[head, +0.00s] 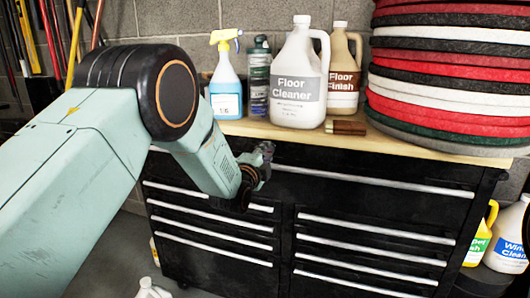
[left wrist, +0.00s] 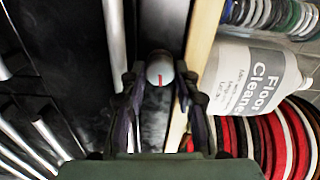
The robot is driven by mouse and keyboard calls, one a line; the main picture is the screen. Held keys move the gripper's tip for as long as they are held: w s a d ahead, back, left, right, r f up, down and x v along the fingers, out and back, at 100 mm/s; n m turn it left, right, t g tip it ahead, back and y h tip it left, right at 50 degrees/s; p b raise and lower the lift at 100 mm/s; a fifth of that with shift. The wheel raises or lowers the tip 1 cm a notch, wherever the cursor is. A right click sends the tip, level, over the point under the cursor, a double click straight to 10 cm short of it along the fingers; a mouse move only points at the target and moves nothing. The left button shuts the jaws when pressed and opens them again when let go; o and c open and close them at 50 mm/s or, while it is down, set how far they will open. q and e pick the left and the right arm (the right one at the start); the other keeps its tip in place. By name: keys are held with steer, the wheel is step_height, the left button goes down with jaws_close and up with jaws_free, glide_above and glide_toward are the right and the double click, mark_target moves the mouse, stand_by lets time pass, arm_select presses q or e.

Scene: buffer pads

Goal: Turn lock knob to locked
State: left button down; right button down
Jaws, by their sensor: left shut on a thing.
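The lock knob (left wrist: 160,72) is a small round grey knob with a red mark. It sits on the black front of the tool cabinet (head: 385,190), near the top edge. In the left wrist view, the red mark runs up and down the picture. My left gripper (left wrist: 160,84) is shut on the knob, with one finger on each side of it. In the head view, my left gripper (head: 264,158) is at the cabinet's upper front, and I cannot make out the knob there.
On the wooden top stand a spray bottle (head: 225,85), a floor cleaner jug (head: 299,80), a floor finish jug (head: 345,75) and a stack of pads (head: 450,75). A brown wooden-handled item (head: 346,127) lies near the front edge. Bottles (head: 510,240) stand right of the cabinet.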

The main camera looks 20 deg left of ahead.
arm_select(q)
steer(key=shift+m, duration=0.7)
steer(key=c, duration=1)
jaws_free()
steer(key=shift+s, duration=0.15)
steer(key=s, duration=0.7)
steer(key=shift+s+a, duration=0.15)
steer(key=shift+s, duration=0.25)
